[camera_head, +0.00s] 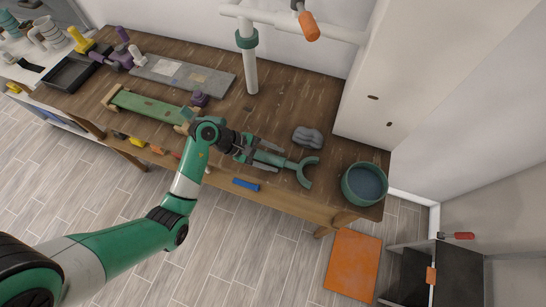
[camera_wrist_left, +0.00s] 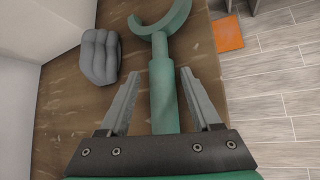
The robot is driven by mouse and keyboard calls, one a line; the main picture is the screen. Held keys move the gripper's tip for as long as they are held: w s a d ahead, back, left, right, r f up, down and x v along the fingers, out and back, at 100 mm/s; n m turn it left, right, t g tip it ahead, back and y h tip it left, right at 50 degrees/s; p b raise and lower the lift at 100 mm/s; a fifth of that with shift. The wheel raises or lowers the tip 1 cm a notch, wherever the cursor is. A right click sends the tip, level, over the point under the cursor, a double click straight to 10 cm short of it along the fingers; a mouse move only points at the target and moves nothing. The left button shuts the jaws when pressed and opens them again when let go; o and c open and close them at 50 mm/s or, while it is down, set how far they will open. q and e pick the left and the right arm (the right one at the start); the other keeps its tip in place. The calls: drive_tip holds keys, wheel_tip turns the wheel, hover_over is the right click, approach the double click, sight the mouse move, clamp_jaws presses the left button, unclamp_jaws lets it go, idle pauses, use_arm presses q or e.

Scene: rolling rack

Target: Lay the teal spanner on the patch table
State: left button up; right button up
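The teal spanner (camera_head: 303,171) lies over the wooden table (camera_head: 285,100) near its front edge, its open C-shaped jaw pointing right. In the left wrist view the spanner (camera_wrist_left: 163,88) runs straight away from my gripper, with the jaw at the top. My left gripper (camera_head: 272,157) is at the spanner's handle end. In the left wrist view its two fingers (camera_wrist_left: 160,74) stand apart on both sides of the handle, with a visible gap on each side. The handle's near end is hidden behind the gripper body. My right gripper is in neither view.
A grey lumpy object (camera_head: 307,138) lies just behind the spanner. A teal round tub (camera_head: 365,184) stands at the table's right end. A blue bar (camera_head: 246,184) is at the front edge. A green board (camera_head: 147,107) and a grey patched sheet (camera_head: 182,73) lie further left.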

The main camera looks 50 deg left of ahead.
use_arm(q)
drive_tip(key=shift+s+d+f, duration=0.1)
drive_tip(key=shift+s+f, duration=0.05)
drive_tip(key=shift+f, duration=0.05)
drive_tip(key=v, duration=1.1)
drive_tip(key=shift+a+r+p, duration=0.25)
drive_tip(key=shift+r+p, duration=0.15)
